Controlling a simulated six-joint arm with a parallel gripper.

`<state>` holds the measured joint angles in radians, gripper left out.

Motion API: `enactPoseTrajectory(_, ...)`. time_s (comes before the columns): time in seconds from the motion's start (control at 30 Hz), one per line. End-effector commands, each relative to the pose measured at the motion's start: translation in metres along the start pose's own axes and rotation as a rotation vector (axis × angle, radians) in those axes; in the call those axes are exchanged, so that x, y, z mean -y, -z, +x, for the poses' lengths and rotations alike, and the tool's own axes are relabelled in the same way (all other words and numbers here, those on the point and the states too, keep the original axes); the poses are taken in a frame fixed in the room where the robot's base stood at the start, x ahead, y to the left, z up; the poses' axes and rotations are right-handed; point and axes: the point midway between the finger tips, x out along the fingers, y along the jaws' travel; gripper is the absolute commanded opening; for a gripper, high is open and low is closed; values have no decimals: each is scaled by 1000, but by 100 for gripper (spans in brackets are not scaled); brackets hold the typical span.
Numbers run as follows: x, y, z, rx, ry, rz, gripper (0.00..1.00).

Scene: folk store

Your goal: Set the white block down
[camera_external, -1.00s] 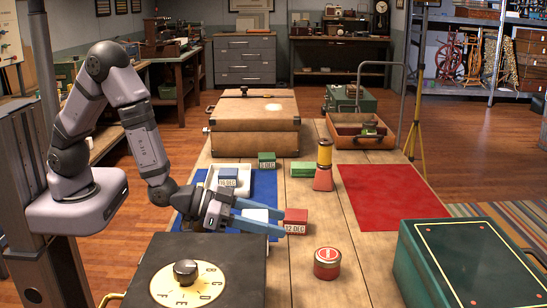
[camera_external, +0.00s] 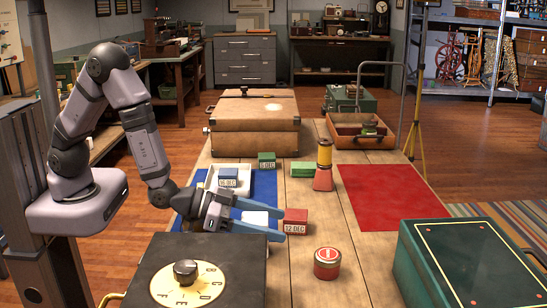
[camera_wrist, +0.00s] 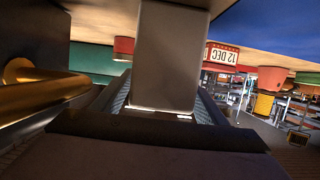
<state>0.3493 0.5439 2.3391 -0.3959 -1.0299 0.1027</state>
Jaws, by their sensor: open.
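The white block (camera_external: 257,217) is at the front right part of the blue mat (camera_external: 264,183), partly hidden by my gripper. My gripper (camera_external: 281,228) is open, low over the front right edge of the mat, with its blue fingers around the block. In the wrist view, the block (camera_wrist: 170,55) looks grey in shade and fills the space between the fingers. I cannot tell whether its underside touches the mat.
A red 12 DEC block (camera_external: 296,218) stands just right of the fingertips. A red round tin (camera_external: 327,264) and a black dial box (camera_external: 235,262) are in front. The red mat (camera_external: 385,200) is bare.

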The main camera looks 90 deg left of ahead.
Motion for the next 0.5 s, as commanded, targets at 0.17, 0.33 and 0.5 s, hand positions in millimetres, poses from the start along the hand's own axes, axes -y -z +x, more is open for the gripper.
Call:
enactPoseTrajectory(0.17, 0, 3, -14, 1, 0, 0, 67)
enactPoseTrajectory(0.33, -1, 4, -40, 1, -3, 0, 67)
enactPoseTrajectory(0.5, 0, 6, -64, 3, 0, 2, 67)
